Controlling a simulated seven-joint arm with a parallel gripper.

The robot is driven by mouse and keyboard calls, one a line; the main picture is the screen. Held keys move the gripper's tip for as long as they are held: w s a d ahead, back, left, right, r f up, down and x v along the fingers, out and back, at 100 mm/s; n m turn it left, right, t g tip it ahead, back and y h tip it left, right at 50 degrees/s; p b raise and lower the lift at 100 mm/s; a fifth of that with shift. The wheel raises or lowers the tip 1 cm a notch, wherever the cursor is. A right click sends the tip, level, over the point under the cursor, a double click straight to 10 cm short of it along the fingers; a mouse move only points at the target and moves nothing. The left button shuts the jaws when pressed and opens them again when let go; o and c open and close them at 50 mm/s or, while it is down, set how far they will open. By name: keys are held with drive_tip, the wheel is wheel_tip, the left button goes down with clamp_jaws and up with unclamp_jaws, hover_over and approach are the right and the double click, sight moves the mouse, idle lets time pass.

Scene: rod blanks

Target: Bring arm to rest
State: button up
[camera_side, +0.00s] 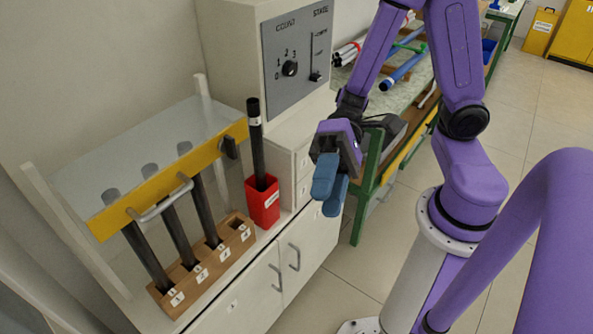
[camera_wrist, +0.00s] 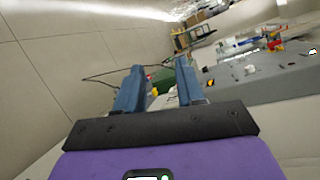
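My gripper (camera_side: 330,192) hangs in free air to the right of the cabinet in the side view, with its blue fingers pointing down. In the wrist view my gripper (camera_wrist: 159,76) shows its two fingers well apart with nothing held between them. Dark rods stand in a wooden rack (camera_side: 214,259) with numbered labels: a left rod (camera_side: 147,258), a middle rod (camera_side: 179,238) and a right rod (camera_side: 205,212). The rack's right end shows no rod. Another dark rod (camera_side: 257,145) leans upright in a red holder (camera_side: 264,207), apart from my gripper.
A clear cover with a yellow front bar (camera_side: 160,185) and a handle sits over the rack. A grey panel (camera_side: 297,60) carries a COUNT dial and a STATE slider at its lower end. A green-framed bench (camera_side: 371,170) with rods stands behind my gripper. Tiled floor lies open at right.

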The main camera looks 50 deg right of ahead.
drive_tip(key=s+d+f+n+g+h, duration=0.2)
drive_tip(key=s+d+n+g+h, duration=0.1)
drive_tip(key=s+d+n+h, duration=0.6)
drive_tip(key=w+d+n+t+h, duration=0.3)
drive_tip(key=w+d+t+h, duration=0.1)
drive_tip(key=w+t, duration=0.3)
drive_tip(key=shift+d+t+h, duration=0.3)
drive_tip(key=shift+t+h, duration=0.2)
drive_tip(key=shift+t, duration=0.4)
idle(0.7)
